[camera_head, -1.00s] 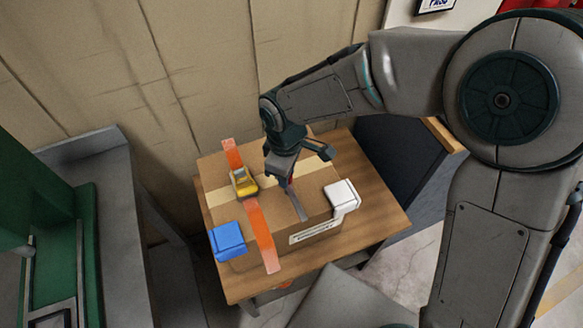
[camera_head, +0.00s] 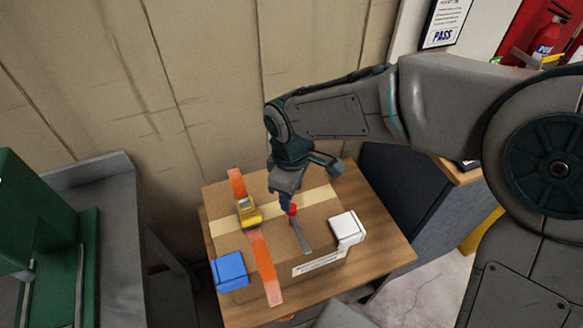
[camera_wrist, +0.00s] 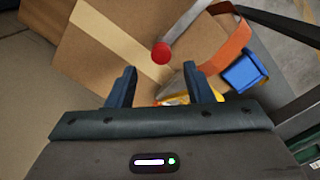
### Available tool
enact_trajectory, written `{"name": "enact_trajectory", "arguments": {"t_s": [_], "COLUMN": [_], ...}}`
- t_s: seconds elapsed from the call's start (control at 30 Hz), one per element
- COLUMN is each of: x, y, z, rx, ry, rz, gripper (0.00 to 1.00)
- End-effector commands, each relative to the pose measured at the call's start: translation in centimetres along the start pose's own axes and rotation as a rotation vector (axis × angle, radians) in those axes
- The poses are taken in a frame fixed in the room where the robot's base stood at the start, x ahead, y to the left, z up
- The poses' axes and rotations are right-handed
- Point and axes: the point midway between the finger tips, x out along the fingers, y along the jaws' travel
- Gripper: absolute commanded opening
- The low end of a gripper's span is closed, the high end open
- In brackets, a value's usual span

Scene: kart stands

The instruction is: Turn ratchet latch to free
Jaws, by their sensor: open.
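A yellow ratchet (camera_head: 249,213) sits on an orange strap (camera_head: 263,265) over a cardboard box (camera_head: 283,230). In the wrist view, the ratchet (camera_wrist: 175,99) shows partly, low between the fingers. A flat grey lever (camera_head: 301,236) with a red knob (camera_head: 292,210) lies over the box top, right of the strap. The red knob (camera_wrist: 161,53) also shows in the wrist view, just beyond and between the fingertips. My gripper (camera_wrist: 160,70) is open with nothing between its tips. In the head view, my gripper (camera_head: 287,204) is right by the knob; contact cannot be told.
A blue corner piece (camera_head: 230,272) and a white corner piece (camera_head: 347,229) sit on the box edges. The box stands on a wooden table (camera_head: 385,254) against a beige wall (camera_head: 170,90). A green machine (camera_head: 45,240) stands at left, and a dark cabinet (camera_head: 405,190) at right.

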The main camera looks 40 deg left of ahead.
Motion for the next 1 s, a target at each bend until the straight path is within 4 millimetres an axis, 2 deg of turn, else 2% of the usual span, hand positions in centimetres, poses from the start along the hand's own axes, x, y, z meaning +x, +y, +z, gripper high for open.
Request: {"name": "enact_trajectory", "arguments": {"t_s": [0.03, 0.2, 0.4, 0.6, 1.0], "x": [-1.4, -5.1, -8.0, -8.8, -8.8], "y": [0.1, 0.2, 0.1, 0.1, 0.1], "z": [0.0, 0.0, 0.0, 0.0, 0.0], "rx": [0.001, 0.001, 0.0, 0.0, 0.0], "ry": [0.004, 0.004, 0.003, 0.001, 0.001], "rz": [0.005, 0.004, 0.002, 0.0, 0.0], "gripper": [0.47, 0.47, 0.47, 0.47, 0.47]}}
